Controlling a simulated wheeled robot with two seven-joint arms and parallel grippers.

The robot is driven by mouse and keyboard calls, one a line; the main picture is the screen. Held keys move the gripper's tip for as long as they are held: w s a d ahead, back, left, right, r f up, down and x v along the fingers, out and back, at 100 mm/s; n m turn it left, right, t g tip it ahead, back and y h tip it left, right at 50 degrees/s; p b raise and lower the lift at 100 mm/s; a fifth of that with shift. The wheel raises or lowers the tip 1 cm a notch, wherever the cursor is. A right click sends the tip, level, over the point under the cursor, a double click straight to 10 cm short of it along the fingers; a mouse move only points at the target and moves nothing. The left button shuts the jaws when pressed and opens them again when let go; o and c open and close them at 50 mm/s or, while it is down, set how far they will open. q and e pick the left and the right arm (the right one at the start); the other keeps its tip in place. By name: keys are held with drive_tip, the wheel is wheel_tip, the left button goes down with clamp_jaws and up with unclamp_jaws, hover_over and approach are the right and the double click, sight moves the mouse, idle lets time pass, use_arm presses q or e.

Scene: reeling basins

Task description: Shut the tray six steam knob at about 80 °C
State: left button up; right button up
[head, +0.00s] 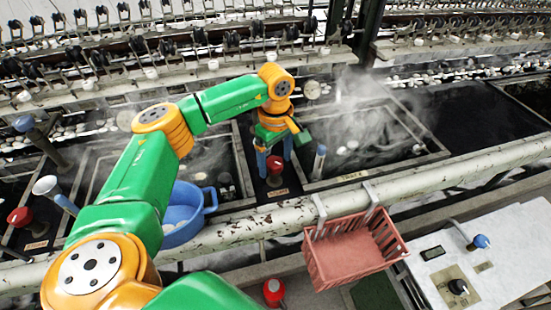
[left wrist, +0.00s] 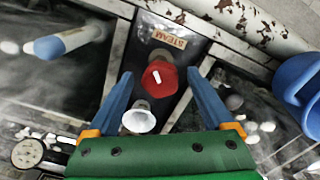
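A red steam knob (head: 275,165) with a white pointer mark sits on a dark panel between two basins; the left wrist view shows it larger (left wrist: 159,78), beside a STEAM label (left wrist: 167,37). My left gripper (head: 275,172) is open above the panel, with its blue fingers pointing down on either side of the knob. In the left wrist view, gaps show between both fingers and the knob. Steam rises from the basin (head: 385,175) to the right. No readable temperature shows. My right gripper is not in view.
A blue bowl (head: 208,200) stands left of the panel. A pink basket (head: 345,262) hangs on the pale pipe (head: 240,225) in front. A blue-tipped rod (head: 319,160) stands close to the right of the gripper. Other red knobs (head: 20,217) show at left and bottom (head: 273,290).

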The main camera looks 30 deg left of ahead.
sight(276, 162)
use_arm(q)
wheel_tip(276, 162, up, 7)
drive_tip(key=shift+r+b, duration=0.1)
drive_tip(key=shift+b, duration=0.45)
idle(7.1)
